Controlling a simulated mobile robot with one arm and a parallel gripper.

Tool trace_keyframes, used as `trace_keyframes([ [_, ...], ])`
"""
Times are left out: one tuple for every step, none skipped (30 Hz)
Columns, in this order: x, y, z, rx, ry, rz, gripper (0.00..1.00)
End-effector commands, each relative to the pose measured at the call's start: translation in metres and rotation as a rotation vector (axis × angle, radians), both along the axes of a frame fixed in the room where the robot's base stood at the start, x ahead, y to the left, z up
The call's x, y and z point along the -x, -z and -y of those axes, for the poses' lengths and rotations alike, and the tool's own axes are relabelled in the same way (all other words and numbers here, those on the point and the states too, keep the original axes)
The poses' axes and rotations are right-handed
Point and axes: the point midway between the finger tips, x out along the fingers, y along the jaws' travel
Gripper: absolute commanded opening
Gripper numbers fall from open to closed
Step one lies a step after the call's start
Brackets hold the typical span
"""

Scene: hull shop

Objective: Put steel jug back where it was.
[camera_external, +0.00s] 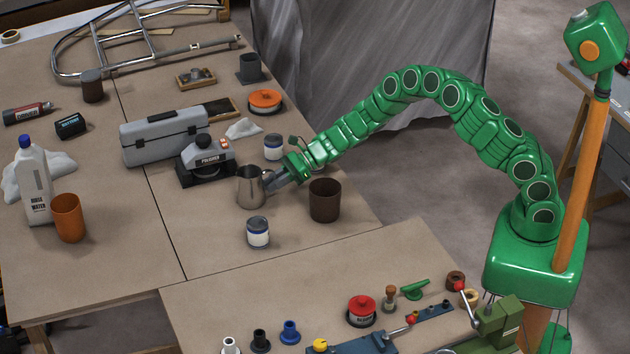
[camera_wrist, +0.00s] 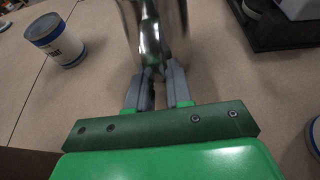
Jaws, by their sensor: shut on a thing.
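The steel jug (camera_external: 250,187) is a shiny metal pitcher, upright on or just above the brown table; I cannot tell if its base touches. My gripper (camera_external: 273,180) reaches it from the right and is shut on its handle side. In the wrist view, the jug (camera_wrist: 156,30) is at the top centre, cut off by the frame edge. The gripper fingers (camera_wrist: 157,88) close on its handle there.
A dark brown cup (camera_external: 325,201) stands close right of the jug. A white-and-blue tin (camera_external: 258,232) stands in front, another tin (camera_external: 273,147) behind. The polisher (camera_external: 207,160) is just left. Bare table (camera_external: 200,235) lies front left.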

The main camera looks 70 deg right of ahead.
Motion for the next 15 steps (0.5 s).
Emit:
trace_keyframes([
  [-0.0002,0.0001,-0.0001,-0.001,0.000,0.001,0.00],
  [-0.0001,0.0000,-0.0002,-0.001,0.000,0.001,0.00],
  [-0.0002,-0.0003,-0.0003,-0.001,0.000,0.001,0.00],
  [-0.0003,-0.0006,-0.0003,-0.001,0.000,0.002,0.00],
  [-0.0002,-0.0006,-0.0004,-0.001,0.000,0.002,0.00],
  [-0.0003,-0.0007,-0.0004,-0.001,0.000,0.002,0.00],
  [-0.0002,-0.0004,-0.0005,-0.001,0.000,0.002,0.00],
  [-0.0003,-0.0002,-0.0005,-0.001,0.000,0.002,0.00],
  [-0.0002,0.0006,-0.0007,-0.002,-0.001,0.001,0.00],
  [-0.0002,0.0013,-0.0007,-0.002,-0.001,0.001,0.00],
  [-0.0001,0.0017,-0.0007,-0.002,-0.001,0.001,0.22],
  [-0.0001,0.0014,-0.0007,-0.002,-0.001,0.001,0.28],
  [-0.0001,0.0013,-0.0006,-0.001,-0.001,0.002,0.32],
  [-0.0002,0.0012,-0.0006,-0.001,-0.001,0.002,0.37],
  [-0.0001,0.0013,-0.0007,-0.002,-0.001,0.001,0.43],
])
